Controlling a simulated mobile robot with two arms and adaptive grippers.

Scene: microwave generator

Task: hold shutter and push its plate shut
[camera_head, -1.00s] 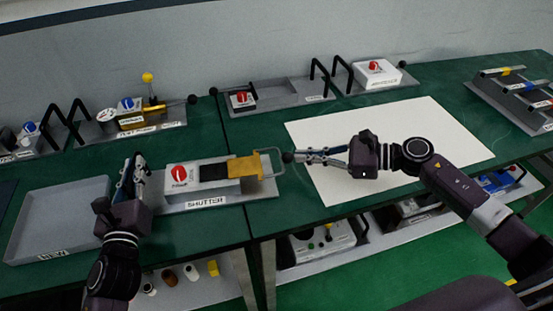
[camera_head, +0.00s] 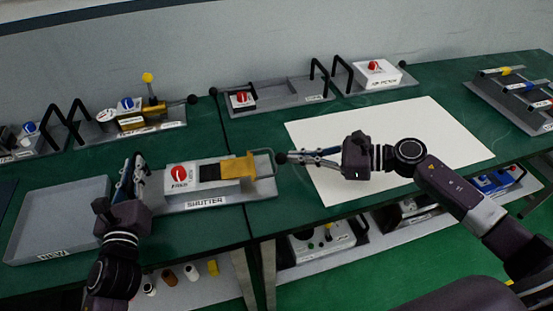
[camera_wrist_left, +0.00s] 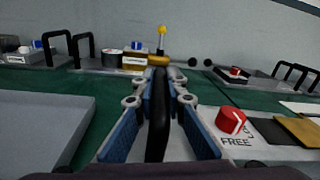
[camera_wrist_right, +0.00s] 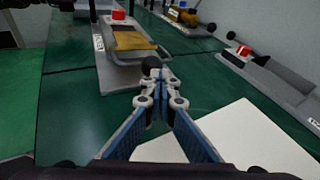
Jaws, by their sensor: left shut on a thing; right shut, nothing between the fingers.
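The shutter (camera_head: 212,202) is a grey base with a white block and red dial (camera_head: 180,174), a black part and a yellow plate (camera_head: 238,167) with a wire loop at its right end. My left gripper (camera_head: 132,172) is shut on the upright black handle (camera_wrist_left: 158,115) at the shutter's left end. My right gripper (camera_head: 300,158) is shut and empty at the right end. A black ball (camera_wrist_right: 151,65) lies between its fingertips and the loop; whether they touch it is unclear. The yellow plate also shows ahead in the right wrist view (camera_wrist_right: 132,41).
An empty grey tray (camera_head: 55,222) stands left of the shutter. A white sheet (camera_head: 420,125) lies on the green table under my right arm. Other devices with black handles line the back, including a red-knobbed white box (camera_head: 377,74).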

